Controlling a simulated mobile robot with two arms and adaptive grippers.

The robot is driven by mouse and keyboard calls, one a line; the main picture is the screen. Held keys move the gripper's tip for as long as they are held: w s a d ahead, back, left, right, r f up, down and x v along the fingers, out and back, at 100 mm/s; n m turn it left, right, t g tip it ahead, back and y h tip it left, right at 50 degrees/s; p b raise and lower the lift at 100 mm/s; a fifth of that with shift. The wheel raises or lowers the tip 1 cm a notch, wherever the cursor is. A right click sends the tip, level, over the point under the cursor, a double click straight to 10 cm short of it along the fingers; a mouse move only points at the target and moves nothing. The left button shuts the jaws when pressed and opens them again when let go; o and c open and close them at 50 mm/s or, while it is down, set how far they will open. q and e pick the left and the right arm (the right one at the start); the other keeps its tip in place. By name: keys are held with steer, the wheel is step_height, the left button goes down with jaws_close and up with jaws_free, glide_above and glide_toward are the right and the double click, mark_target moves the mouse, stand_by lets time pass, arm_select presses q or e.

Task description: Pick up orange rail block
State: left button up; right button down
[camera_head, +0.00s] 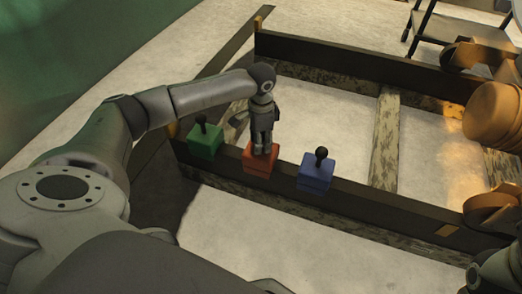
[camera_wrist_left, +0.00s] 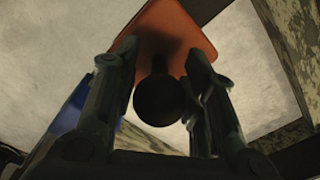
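The orange rail block (camera_head: 259,162) sits on the dark front rail, between a green block and a blue block. My left gripper (camera_head: 262,148) points down over it and hides its knob in the head view. In the left wrist view the two fingers (camera_wrist_left: 163,62) are apart, one on each side of the black round knob (camera_wrist_left: 160,100). Gaps show between the fingers and the knob's stem. The orange block (camera_wrist_left: 172,28) shows beyond the knob. At the bottom right of the head view, a dark part that may be my right gripper is cut off by the edge.
The green block (camera_head: 205,140) and blue block (camera_head: 315,174), each with a black knob, stand on the same rail (camera_head: 385,205), close on either side. A frame of beams (camera_head: 384,140) lies behind. A dark cart (camera_head: 450,28) stands at the back right. Pale floor is open in front.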

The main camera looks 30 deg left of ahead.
arm_select(q)
steer(key=shift+f, duration=0.7)
jaws_close()
steer(key=shift+w+r, duration=0.1)
